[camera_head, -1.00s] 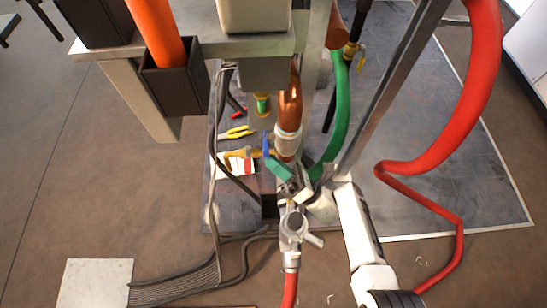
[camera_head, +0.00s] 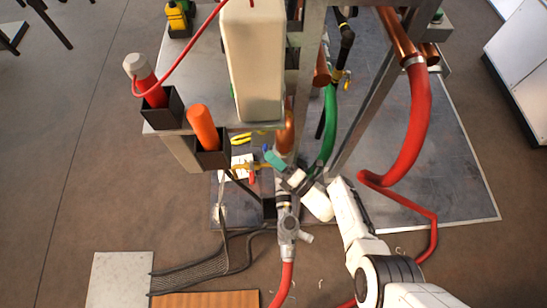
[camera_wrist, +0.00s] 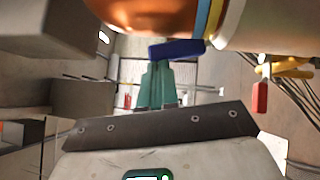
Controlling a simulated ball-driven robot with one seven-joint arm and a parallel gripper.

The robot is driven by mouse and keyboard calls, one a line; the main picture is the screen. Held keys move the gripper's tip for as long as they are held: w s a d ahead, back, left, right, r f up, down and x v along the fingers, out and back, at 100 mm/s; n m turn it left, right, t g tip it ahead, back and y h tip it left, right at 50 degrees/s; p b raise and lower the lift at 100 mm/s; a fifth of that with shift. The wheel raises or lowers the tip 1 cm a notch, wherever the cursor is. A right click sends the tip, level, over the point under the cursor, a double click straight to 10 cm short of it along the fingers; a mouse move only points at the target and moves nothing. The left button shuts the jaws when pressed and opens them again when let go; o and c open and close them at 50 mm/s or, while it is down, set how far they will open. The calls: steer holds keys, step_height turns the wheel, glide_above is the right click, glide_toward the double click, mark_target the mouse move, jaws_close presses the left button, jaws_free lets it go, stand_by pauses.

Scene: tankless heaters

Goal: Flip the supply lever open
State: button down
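A blue lever (camera_wrist: 178,50) sticks out to the left from the valve on the copper pipe (camera_wrist: 150,15), in the wrist view. A red lever grip (camera_wrist: 260,95) on a yellow fitting hangs at the right. The frames do not show which lever is the supply one. My gripper (camera_wrist: 156,78) has teal fingers. They look closed together, with nothing seen between them, and their tips point up the picture just under the blue lever. Whether they touch it I cannot tell. In the head view my gripper (camera_head: 271,157) is left of the pipe's lower end, partly covering the valve.
A grey valve body with a red hose (camera_head: 285,285) stands below my gripper. A green hose (camera_head: 329,125) and a slanted metal post (camera_head: 372,90) are close on the right. The bench (camera_head: 205,60) with an orange cylinder (camera_head: 203,128) in a black holder is at upper left.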

steer(key=shift+w+r+m+g+h+p, duration=0.15)
steer(key=shift+w+r+m+h+p, duration=0.2)
steer(key=shift+w, duration=0.25)
steer(key=shift+w+r+m+g+h+p, duration=0.15)
steer(key=shift+w+r+m+h+p, duration=0.1)
steer(key=shift+w+p, duration=0.25)
steer(key=shift+w+d+r, duration=0.1)
steer(key=shift+w+r, duration=0.15)
steer(key=shift+w, duration=0.1)
steer(key=shift+s, duration=0.1)
